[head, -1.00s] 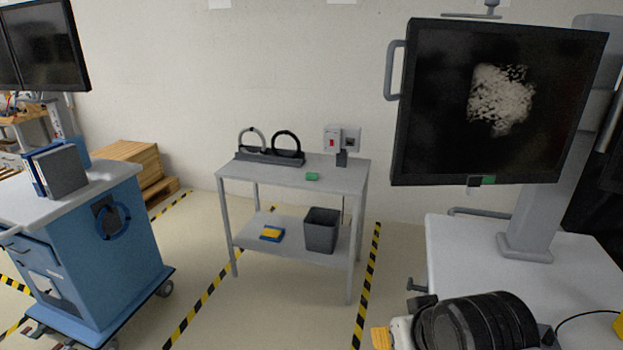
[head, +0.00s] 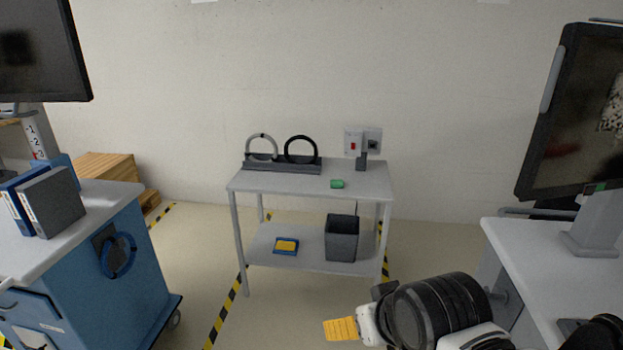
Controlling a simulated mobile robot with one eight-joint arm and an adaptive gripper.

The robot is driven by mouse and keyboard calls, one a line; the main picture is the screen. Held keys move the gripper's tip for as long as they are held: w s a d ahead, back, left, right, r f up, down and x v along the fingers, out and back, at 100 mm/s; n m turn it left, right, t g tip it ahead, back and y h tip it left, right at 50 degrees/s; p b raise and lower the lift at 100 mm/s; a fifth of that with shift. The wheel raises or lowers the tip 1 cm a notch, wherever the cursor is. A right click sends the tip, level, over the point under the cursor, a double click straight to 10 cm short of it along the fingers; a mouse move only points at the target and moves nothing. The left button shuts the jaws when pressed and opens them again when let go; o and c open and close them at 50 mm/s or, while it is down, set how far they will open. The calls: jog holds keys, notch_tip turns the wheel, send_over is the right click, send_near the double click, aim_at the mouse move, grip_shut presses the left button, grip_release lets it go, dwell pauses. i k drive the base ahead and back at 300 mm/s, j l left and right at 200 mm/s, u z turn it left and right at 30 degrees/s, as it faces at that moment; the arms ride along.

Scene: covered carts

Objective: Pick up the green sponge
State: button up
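My gripper (head: 341,329) shows at the bottom of the head view, with a yellow-orange ribbed finger pad pointing left. It is well in front of the table and below the sponge in the picture, apart from it. Only one pad shows clearly, so its opening is hidden.
A dark rack with two rings (head: 282,163) stands at the table's back left. The lower shelf holds a grey bin (head: 342,238) and a blue-yellow item (head: 286,246). A blue cart (head: 90,265) stands left, a white cart (head: 555,262) right. Floor between is clear.

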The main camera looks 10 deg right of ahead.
aim_at(334, 183)
jog(key=i+l, duration=0.15)
jog(key=i, duration=0.5)
jog(key=i+l, duration=0.15)
jog(key=i, duration=0.45)
jog(key=i+l, duration=0.1)
jog(key=i, duration=0.55)
jog(key=i+l, duration=0.2)
jog(key=l, duration=0.2)
jog(key=i+l, duration=0.45)
jog(key=l, duration=0.3)
jog(key=i+l+z, duration=0.1)
jog(key=l, duration=0.25)
jog(key=i, duration=0.1)
